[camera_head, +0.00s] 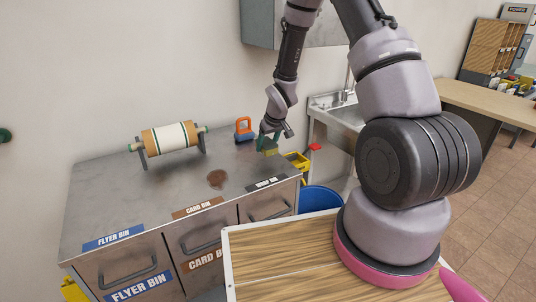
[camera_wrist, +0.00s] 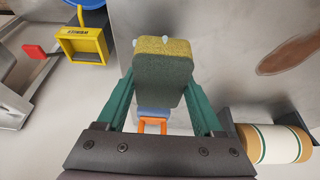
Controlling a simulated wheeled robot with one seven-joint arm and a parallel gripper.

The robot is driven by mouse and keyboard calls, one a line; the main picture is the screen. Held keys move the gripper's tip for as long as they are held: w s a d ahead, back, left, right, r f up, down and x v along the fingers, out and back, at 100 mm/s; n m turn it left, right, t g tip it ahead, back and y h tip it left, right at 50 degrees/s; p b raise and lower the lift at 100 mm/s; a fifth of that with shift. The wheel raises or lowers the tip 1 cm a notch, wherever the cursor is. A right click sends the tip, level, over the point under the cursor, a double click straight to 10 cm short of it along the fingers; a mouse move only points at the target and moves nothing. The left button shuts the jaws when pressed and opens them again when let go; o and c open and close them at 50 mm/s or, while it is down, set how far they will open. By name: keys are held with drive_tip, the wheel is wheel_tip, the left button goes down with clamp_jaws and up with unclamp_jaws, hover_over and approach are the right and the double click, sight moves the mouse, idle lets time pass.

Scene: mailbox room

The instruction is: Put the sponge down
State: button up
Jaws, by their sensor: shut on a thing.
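The sponge (camera_wrist: 164,78), yellow on one side and dark green on the other, is between the teal fingers of my gripper (camera_wrist: 160,90) in the wrist view. My gripper is shut on it. In the head view my gripper (camera_head: 269,137) is over the back right part of the metal counter (camera_head: 120,200), with the sponge (camera_head: 270,150) low below it. I cannot tell whether the sponge touches the counter top. A brown stain (camera_head: 217,179) lies on the counter to the front left of the sponge.
A blue tool with an orange handle (camera_head: 243,129) stands just left of my gripper. A paper roll on a stand (camera_head: 170,138) is at the back left. A yellow box (camera_head: 297,160), a blue bucket (camera_head: 320,198) and a sink (camera_head: 335,115) are beyond the right edge.

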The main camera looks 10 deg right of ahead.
sight(266, 161)
drive_tip(key=shift+f, duration=2.05)
drive_tip(key=shift+f, duration=0.25)
drive_tip(key=o, duration=1.2)
drive_tip(key=shift+s, duration=0.1)
drive_tip(key=shift+a, duration=0.15)
drive_tip(key=shift+s, duration=0.1)
